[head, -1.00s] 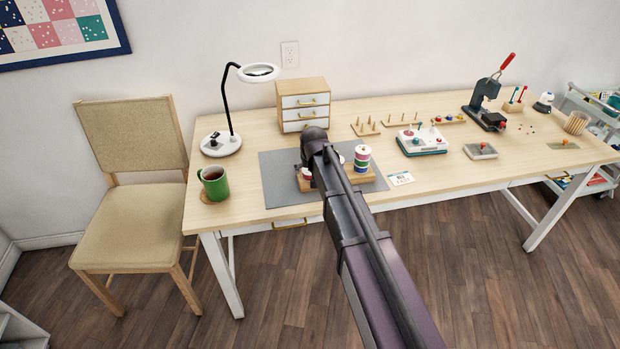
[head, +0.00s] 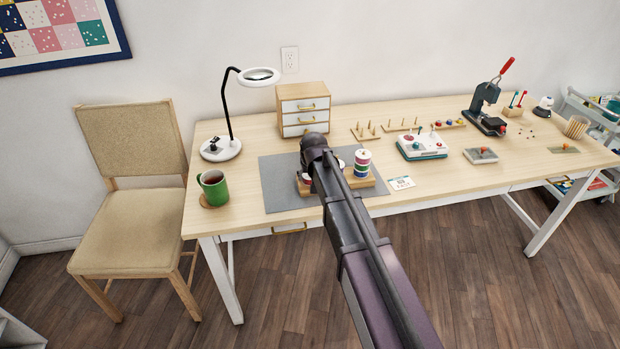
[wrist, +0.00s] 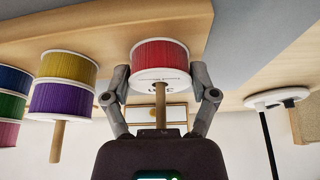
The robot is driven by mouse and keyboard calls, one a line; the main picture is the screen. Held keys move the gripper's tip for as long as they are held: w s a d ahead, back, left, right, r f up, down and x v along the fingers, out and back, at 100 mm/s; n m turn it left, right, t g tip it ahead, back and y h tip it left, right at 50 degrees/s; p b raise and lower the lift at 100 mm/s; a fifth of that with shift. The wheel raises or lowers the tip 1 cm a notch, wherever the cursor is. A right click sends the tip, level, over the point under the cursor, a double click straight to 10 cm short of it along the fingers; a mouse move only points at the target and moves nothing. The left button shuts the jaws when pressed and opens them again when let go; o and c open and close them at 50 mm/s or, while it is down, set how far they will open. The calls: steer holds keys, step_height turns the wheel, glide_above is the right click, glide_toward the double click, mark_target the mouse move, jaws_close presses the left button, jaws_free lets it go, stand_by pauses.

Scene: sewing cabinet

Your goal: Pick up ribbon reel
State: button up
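A red ribbon reel (wrist: 161,57) with white rims sits around a wooden peg (wrist: 160,105) in the wrist view. My gripper (wrist: 161,72) has one finger on each side of it, and both fingertips appear to touch its rim. The peg end points toward my palm. In the head view my arm hides most of this reel, and my gripper (head: 312,170) is largely hidden over the wooden reel stand (head: 362,187). I cannot tell whether the reel is lifted off the stand.
A yellow and purple reel stack (wrist: 65,82) stands close beside my gripper. A taller multicoloured stack (head: 362,163) stands at the stand's right. Around are a green mug (head: 214,187), magnifier lamp (head: 258,76), small drawers (head: 303,105) and a grey mat (head: 280,195).

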steer(key=shift+r, duration=0.15)
stand_by(0.3)
step_height(320, 180, up, 18)
steer(key=p, duration=1.8)
steer(key=shift+a, duration=0.15)
